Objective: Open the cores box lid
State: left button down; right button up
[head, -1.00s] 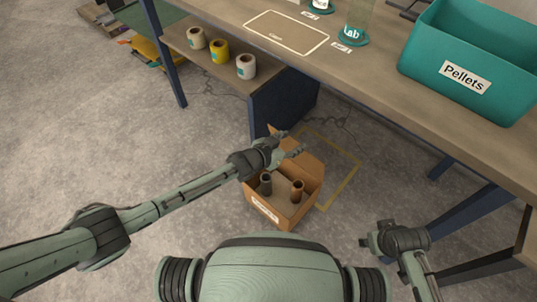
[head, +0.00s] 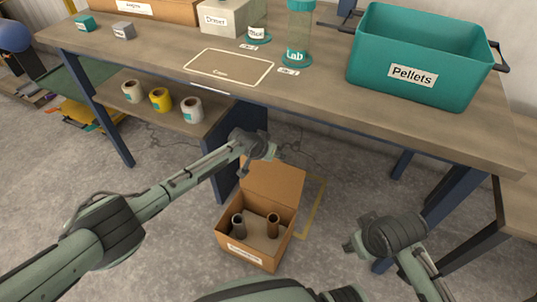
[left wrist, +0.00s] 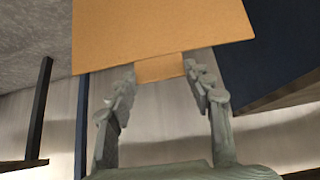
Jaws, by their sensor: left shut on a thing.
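The brown cardboard cores box (head: 262,262) stands on the floor in the head view, with a white label on its front. Its lid (head: 274,184) is swung up and stands raised at the back. Inside are a grey core (head: 238,223) and a brown core (head: 273,226). My left gripper (head: 262,152) is at the lid's upper edge. In the left wrist view the fingers of my left gripper (left wrist: 163,76) stand on both sides of the lid's narrow tab (left wrist: 160,68), holding it. My right gripper (head: 351,244) hangs right of the box, apart from it; its fingers are unclear.
The workbench (head: 330,118) runs just behind the box, carrying a teal Pellets bin (head: 400,45) and a Lab container (head: 297,35). A lower shelf (head: 190,122) with several rolls is on the left.

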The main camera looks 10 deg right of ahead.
pick_arm(q)
jog(key=c, duration=0.6)
grip_release()
jog(key=shift+c, duration=0.2)
jog(key=shift+a, duration=0.1)
jog(key=v, duration=1.2)
jog(key=s+a+f+n+g+y+p, duration=0.1)
jog(key=s+a+f+n+y, duration=0.1)
jog(key=s+a, duration=0.7)
jog(key=s+a+f+n+g+y+p, duration=0.1)
jog(key=s+a+f, duration=0.4)
jog(key=s+a, duration=0.5)
jog(key=s+a+f+n+g+y+p, duration=0.1)
jog(key=s+a+f+n+y, duration=0.2)
jog(key=s+a, duration=0.6)
jog(key=a, duration=0.9)
jog(key=shift+s+f, duration=0.2)
jog(key=shift+s, duration=0.15)
pick_arm(e)
jog(key=s+a+x, duration=0.1)
jog(key=x, duration=0.6)
jog(key=shift+a+f+g, duration=0.2)
jog(key=shift+f+g, duration=0.1)
jog(key=shift+f, duration=0.05)
